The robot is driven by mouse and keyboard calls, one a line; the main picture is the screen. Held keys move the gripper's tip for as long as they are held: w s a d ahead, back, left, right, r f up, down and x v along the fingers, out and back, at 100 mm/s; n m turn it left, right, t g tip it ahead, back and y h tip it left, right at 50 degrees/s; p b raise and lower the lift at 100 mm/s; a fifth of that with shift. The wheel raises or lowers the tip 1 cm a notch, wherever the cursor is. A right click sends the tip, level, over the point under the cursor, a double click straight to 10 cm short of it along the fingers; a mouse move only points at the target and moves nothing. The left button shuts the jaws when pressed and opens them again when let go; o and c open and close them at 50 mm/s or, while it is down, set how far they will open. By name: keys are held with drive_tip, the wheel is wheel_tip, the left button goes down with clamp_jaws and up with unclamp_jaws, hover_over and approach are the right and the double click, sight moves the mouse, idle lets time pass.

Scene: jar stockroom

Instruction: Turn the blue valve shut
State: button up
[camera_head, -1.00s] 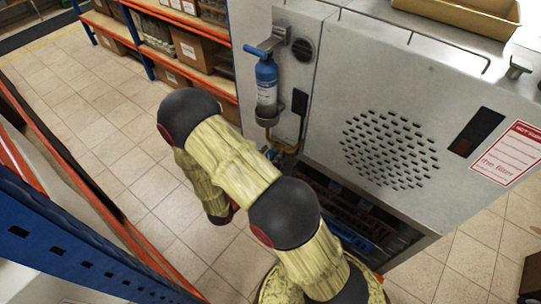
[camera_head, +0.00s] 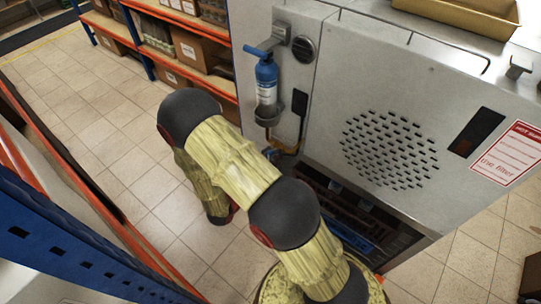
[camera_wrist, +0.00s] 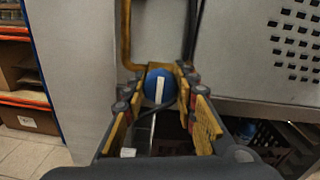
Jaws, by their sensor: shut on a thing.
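The blue valve (camera_wrist: 152,90) shows as a round blue knob with a white stripe in the wrist view. It sits at the lower end of a yellow pipe (camera_wrist: 126,40) on the grey machine front. My gripper (camera_wrist: 161,80) is shut on the valve, with one yellow-padded finger at each side of the knob. The white stripe runs nearly up and down in the picture. In the head view only a small blue part of the valve (camera_head: 270,154) shows beyond my arm, and my gripper is mostly hidden there.
A blue bottle (camera_head: 266,80) hangs in a bracket on the machine above the valve. An open dark bay with crates (camera_head: 345,215) lies below the machine front. Orange shelves with boxes (camera_head: 200,50) stand behind. A blue and orange rack (camera_head: 60,240) is close at the left.

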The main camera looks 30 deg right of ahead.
drive_tip(key=m+b, duration=0.2)
drive_tip(key=m, duration=0.3)
drive_tip(key=shift+f, duration=0.1)
drive_tip(key=m+b, duration=0.3)
drive_tip(key=m, duration=0.1)
drive_tip(key=shift+m, duration=0.3)
drive_tip(key=m+b, duration=0.3)
drive_tip(key=m, duration=0.1)
drive_tip(key=shift+f+m+h+b, duration=0.15)
drive_tip(key=shift+m+h+b, duration=0.15)
drive_tip(key=shift+m+b, duration=0.1)
drive_tip(key=shift+m+g+b, duration=0.3)
drive_tip(key=shift+m+b, duration=1.2)
drive_tip(key=shift+m, duration=0.4)
drive_tip(key=shift+s, duration=0.1)
drive_tip(key=o, duration=1.2)
drive_tip(key=shift+c, duration=0.2)
